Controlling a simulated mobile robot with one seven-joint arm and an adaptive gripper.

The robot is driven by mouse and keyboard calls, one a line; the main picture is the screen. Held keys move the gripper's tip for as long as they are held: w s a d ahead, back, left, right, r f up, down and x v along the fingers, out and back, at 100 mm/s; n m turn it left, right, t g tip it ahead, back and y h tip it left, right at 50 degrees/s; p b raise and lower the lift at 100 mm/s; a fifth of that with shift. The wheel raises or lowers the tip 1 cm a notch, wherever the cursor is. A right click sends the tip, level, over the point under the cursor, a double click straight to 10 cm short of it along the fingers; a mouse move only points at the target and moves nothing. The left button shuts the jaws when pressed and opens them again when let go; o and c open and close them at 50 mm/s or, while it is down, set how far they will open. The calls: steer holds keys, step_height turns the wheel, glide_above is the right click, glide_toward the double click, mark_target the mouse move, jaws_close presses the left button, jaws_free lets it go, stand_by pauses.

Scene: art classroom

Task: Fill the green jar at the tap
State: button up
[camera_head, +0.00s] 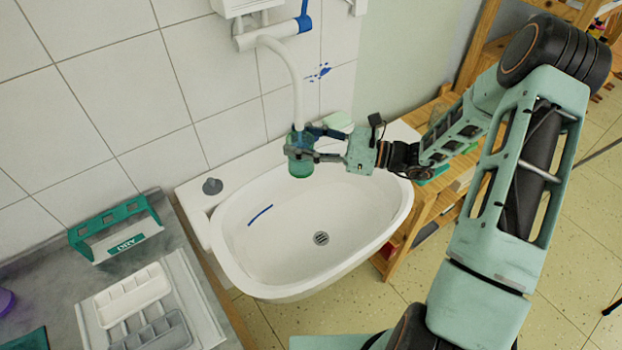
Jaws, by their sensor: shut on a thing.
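The green jar (301,167) is a small see-through jar at the back rim of the white sink (370,215). My gripper (302,150) reaches in from the right and is shut around the jar, which looks about upright. The white tap spout (296,88) comes down from the wall pipe, and its lower end is right above the jar's mouth. I cannot tell whether the end goes into the mouth. No water stream is visible, and the jar's contents cannot be made out. The blue part (304,22) at the pipe's end may be the tap's handle.
A grey knob (212,186) sits on the sink's left ledge. A counter on the left holds a green rack marked DRY (115,232) and white and grey trays (132,296). Wooden shelves (430,215) stand right of the sink. The basin is empty, with a blue streak.

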stand_by(0.3)
steer(key=s+d+p, duration=0.1)
steer(key=s+d, duration=0.1)
steer(key=s, duration=0.5)
steer(key=shift+d, duration=0.2)
steer(key=shift+s, duration=0.15)
stand_by(0.6)
steer(key=s+d, duration=0.2)
steer(key=s, duration=0.4)
steer(key=shift+s+p, duration=0.25)
steer(key=shift+p, duration=0.15)
steer(key=shift+d, duration=0.1)
stand_by(0.4)
